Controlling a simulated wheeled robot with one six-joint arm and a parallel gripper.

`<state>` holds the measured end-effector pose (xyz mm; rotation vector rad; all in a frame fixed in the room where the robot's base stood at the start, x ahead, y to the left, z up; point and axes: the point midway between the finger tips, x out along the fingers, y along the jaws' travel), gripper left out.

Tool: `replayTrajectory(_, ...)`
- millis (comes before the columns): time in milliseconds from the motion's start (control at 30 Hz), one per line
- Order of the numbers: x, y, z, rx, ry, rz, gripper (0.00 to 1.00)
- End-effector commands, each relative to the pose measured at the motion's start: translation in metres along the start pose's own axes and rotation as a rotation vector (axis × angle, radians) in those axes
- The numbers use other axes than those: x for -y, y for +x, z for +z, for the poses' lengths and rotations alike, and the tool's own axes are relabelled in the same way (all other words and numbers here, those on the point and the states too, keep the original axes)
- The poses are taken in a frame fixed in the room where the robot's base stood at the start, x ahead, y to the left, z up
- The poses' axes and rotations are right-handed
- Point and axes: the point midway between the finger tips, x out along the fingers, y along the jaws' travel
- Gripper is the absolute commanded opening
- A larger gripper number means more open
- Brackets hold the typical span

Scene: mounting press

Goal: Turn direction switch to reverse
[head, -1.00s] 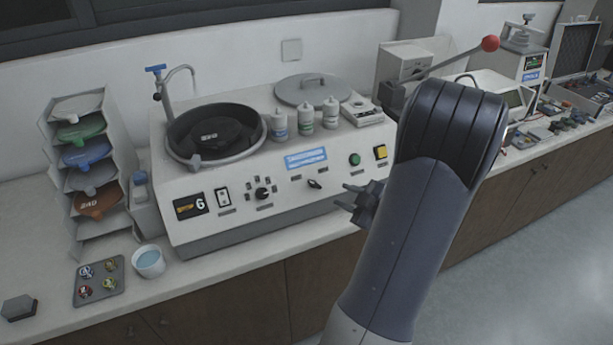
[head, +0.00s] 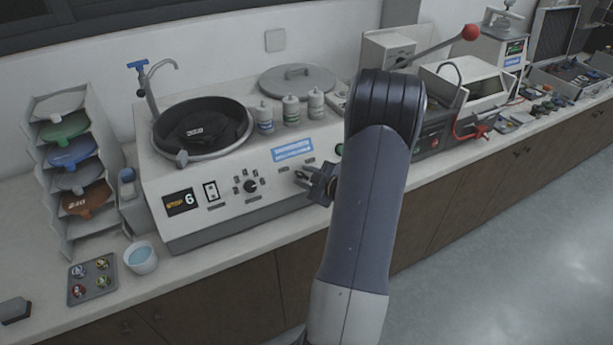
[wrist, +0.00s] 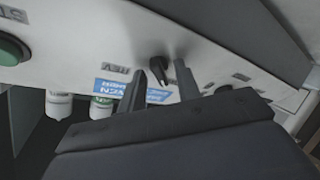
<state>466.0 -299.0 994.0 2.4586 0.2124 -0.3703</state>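The direction switch is a small black knob (wrist: 158,68) with a light pointer line, on the light front panel of the polishing machine (head: 225,202). In the wrist view, which shows the panel upside down, a REV label (wrist: 115,73) is left of the knob.
A larger black dial (head: 250,186), a rocker switch (head: 211,191) and a display reading 6 (head: 181,202) are left on the panel. A green button (wrist: 12,48) shows in the wrist view. Bottles (head: 291,112) stand on top. A red-balled lever (head: 471,32) rises at right.

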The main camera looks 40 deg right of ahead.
Motion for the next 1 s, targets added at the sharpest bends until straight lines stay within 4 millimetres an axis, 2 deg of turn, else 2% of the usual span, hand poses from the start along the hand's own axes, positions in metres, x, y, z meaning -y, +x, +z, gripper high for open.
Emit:
replayTrajectory(133,0.0000,-0.0002,0.0001,0.000,0.000,0.000,0.31)
replayTrajectory(500,0.0000,-0.0004,0.0000,0.000,0.000,0.000,0.01)
replayTrajectory(767,0.0007,-0.0003,0.0004,0.000,0.013,0.006,0.00)
replayTrajectory(1000,0.0025,0.0005,0.0011,-0.001,0.102,0.044,0.00)
